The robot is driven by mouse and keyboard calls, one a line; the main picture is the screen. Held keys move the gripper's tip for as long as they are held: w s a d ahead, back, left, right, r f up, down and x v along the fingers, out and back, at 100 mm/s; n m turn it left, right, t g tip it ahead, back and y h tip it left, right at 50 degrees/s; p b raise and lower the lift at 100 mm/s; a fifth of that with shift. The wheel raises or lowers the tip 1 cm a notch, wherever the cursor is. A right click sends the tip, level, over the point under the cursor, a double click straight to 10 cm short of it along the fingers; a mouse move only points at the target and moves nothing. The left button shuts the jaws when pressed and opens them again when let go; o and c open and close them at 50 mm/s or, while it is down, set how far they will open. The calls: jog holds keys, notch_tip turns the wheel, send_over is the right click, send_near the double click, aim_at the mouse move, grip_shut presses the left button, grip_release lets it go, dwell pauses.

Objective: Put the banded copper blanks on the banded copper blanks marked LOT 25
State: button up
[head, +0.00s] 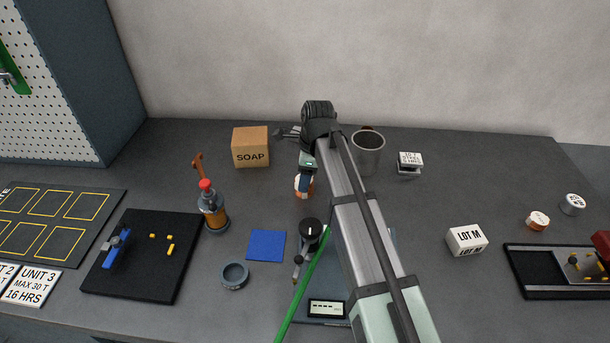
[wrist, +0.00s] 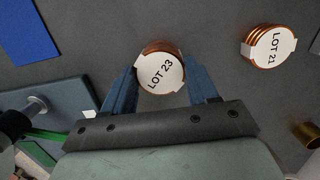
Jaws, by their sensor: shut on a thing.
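My gripper (wrist: 162,82) has its blue fingers on both sides of a stack of banded copper blanks marked LOT 23 (wrist: 160,72), shut on it. In the head view my gripper (head: 305,178) points down at the back middle of the bench, with the copper edge of that stack (head: 298,186) just showing. A second banded copper stack marked LOT 21 (wrist: 270,46) lies to the right in the wrist view, apart from my gripper. In the head view a copper stack with a white top (head: 538,221) stands at the right, its lot unreadable. I see no LOT 25 mark.
A soap box (head: 250,147), a bottle (head: 213,209) and a steel cup (head: 367,153) stand around my gripper. A dial stand (head: 310,235), a blue square (head: 265,246) and a grey ring (head: 234,276) are nearer. A LOT M block (head: 466,241) and a white-topped roll (head: 573,204) are at right.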

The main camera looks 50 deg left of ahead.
jog(key=shift+f, duration=0.1)
jog(key=o, duration=1.2)
jog(key=shift+c, duration=0.2)
notch_tip(320, 180, up, 12)
jog(key=w+d, duration=0.1)
jog(key=shift+w+d, duration=0.15)
